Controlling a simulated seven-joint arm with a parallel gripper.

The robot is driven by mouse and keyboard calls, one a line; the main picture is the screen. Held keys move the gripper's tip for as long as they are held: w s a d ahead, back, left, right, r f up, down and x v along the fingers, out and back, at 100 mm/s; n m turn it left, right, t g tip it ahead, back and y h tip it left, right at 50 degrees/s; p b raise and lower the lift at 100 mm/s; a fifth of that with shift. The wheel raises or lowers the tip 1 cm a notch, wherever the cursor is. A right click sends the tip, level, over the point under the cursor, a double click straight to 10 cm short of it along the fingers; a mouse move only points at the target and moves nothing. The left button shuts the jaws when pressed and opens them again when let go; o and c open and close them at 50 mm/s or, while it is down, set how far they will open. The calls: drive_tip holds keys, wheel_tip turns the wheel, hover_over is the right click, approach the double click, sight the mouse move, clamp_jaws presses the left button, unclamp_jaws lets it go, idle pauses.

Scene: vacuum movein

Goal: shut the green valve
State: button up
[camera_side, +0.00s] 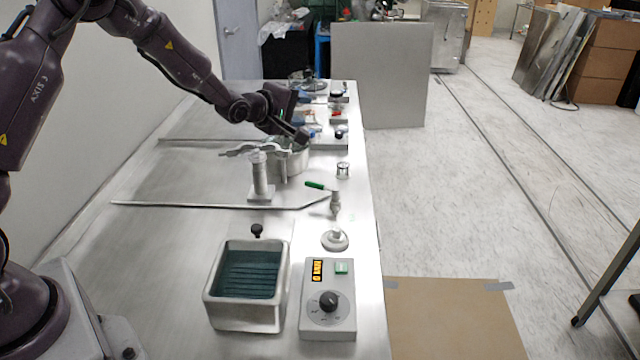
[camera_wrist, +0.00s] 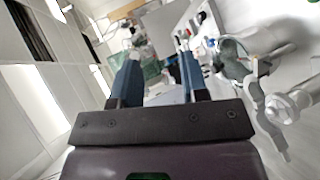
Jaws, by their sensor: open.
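The green valve has a green lever handle (camera_side: 315,185) on a small metal body (camera_side: 335,203), near the right edge of the steel bench in the side view. The lever points left and lies roughly level. My gripper (camera_side: 303,136) is farther back along the bench, above and beside the metal pot, apart from the valve. In the wrist view my gripper (camera_wrist: 158,65) shows two blue fingers spread apart with nothing between them. I cannot make out the green valve in the wrist view.
A control box (camera_side: 328,318) with a dial and a square basin (camera_side: 222,312) are at the front. Small items crowd the back. The bench's left side is mostly clear.

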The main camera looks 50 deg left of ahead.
drive_tip(key=s+d+r+n+t+h, duration=0.1)
drive_tip(key=s+d+r+t, duration=0.1)
drive_tip(key=s, duration=0.1)
approach(312, 186)
drive_tip(key=w, duration=0.5)
drive_tip(key=shift+f, duration=0.2)
drive_tip(key=shift+w+f, duration=0.15)
drive_tip(key=shift+f, duration=0.05)
drive_tip(key=shift+w+f, duration=0.1)
drive_tip(key=shift+w, duration=0.2)
drive_tip(key=shift+w+f, duration=0.2)
drive_tip(key=shift+w, duration=0.9)
drive_tip(key=shift+w+f, duration=0.15)
drive_tip(key=shift+w, duration=1)
drive_tip(key=shift+w+f, duration=0.2)
drive_tip(key=shift+w, duration=0.9)
clamp_jaws()
